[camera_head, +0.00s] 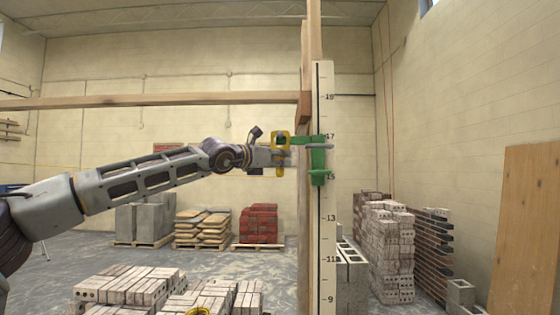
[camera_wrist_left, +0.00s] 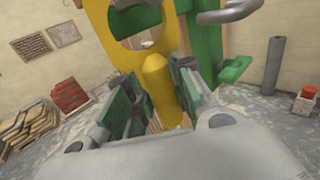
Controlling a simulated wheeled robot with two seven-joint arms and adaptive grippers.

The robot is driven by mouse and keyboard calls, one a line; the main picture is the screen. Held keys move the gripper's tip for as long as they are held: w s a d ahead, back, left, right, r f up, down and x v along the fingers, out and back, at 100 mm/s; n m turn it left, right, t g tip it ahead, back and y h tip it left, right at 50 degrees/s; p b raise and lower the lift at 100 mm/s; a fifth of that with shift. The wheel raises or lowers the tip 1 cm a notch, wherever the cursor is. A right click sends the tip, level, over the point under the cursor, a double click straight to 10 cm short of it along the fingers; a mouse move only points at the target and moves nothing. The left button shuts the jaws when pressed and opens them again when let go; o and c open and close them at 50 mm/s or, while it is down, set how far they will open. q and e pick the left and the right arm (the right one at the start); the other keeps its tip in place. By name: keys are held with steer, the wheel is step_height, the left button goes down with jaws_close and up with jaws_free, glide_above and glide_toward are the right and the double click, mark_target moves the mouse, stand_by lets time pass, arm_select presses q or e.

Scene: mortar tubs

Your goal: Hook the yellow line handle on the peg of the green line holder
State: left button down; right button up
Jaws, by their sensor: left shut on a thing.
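The yellow line handle (camera_wrist_left: 157,80) is between the fingers of my left gripper (camera_wrist_left: 152,112), which is shut on it. In the head view the yellow handle (camera_head: 282,139) shows at the tip of my left arm, close to the green line holder (camera_head: 318,160). The holder is fixed to the upright measuring pole and has a grey peg (camera_head: 318,146). In the left wrist view the peg (camera_wrist_left: 230,13) is at the upper right, beside the handle's ring. My right gripper is not in view.
A numbered measuring pole (camera_head: 322,230) stands upright beside a wooden post. A horizontal wooden beam (camera_head: 150,101) runs above my left arm. Brick stacks (camera_head: 130,286) stand low in front, with more bricks (camera_head: 385,245) at the right.

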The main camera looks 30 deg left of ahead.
arm_select(q)
steer(key=c, duration=1.2)
jaws_free()
steer(key=shift+o, duration=0.2)
steer(key=o, duration=0.6)
steer(key=shift+c, duration=0.2)
steer(key=shift+o, duration=0.3)
steer(key=o, duration=0.5)
steer(key=shift+s, duration=0.1)
steer(key=s+a, duration=0.2)
steer(key=s, duration=0.9)
steer(key=shift+s, duration=0.25)
